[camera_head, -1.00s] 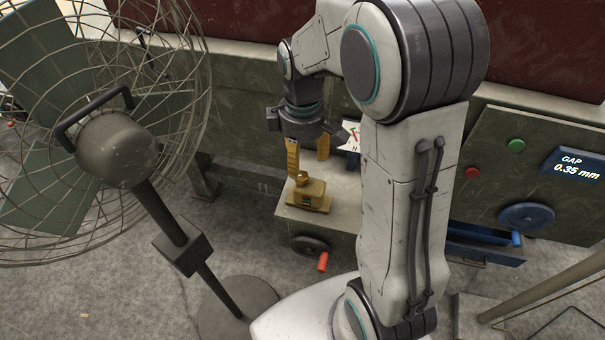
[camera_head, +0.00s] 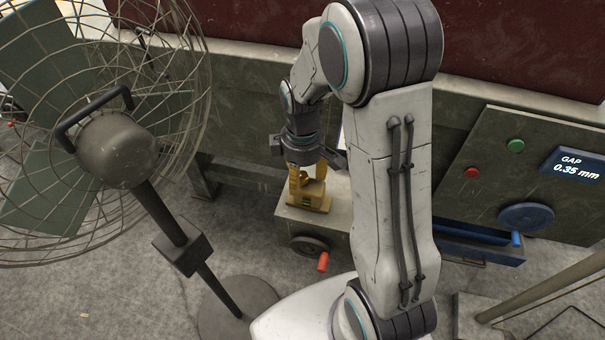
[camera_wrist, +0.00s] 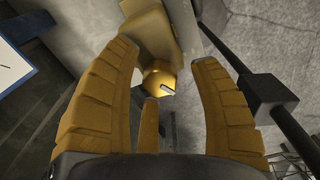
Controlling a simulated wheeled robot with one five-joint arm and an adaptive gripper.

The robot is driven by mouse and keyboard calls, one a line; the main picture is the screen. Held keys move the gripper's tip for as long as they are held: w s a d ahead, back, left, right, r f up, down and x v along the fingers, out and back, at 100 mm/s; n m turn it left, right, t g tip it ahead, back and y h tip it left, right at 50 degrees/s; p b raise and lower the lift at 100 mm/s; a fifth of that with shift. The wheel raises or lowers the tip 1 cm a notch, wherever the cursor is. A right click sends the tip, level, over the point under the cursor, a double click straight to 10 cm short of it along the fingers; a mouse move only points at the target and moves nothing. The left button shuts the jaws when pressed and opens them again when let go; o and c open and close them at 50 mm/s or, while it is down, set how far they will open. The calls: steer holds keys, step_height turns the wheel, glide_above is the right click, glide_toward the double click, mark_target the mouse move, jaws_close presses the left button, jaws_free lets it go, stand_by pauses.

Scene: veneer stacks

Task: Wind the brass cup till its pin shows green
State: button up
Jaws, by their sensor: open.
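The brass cup (camera_wrist: 158,78) lies between the spread fingers in the wrist view, with a small pale pin or slot on it; I see no green on that part. In the head view the brass unit (camera_head: 309,197) sits on a light grey stand (camera_head: 322,217), with a small dark greenish mark on its front, too small to read. My gripper (camera_head: 307,176) is open right above the unit, its yellow fingers reaching down around the cup's top. In the wrist view the fingers of my gripper (camera_wrist: 166,62) show gaps to the cup; contact cannot be told.
A large caged fan (camera_head: 117,148) stands at the left, its pole (camera_head: 165,215) slanting close to the stand. A dark handwheel with a red handle (camera_head: 323,262) is on the stand's front. A panel with buttons, a blue wheel (camera_head: 526,216) and a "GAP 0.35 mm" display (camera_head: 573,168) is at the right.

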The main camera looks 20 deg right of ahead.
steer(key=shift+c, duration=0.3)
jaws_close()
steer(key=shift+f+m+b, duration=0.15)
steer(key=shift+m+b, duration=0.35)
steer(key=shift+m, duration=0.3)
steer(key=shift+s+m+b, duration=0.15)
steer(key=shift+m+b, duration=0.2)
steer(key=shift+m, duration=0.85)
steer(key=shift+o, duration=0.3)
jaws_free()
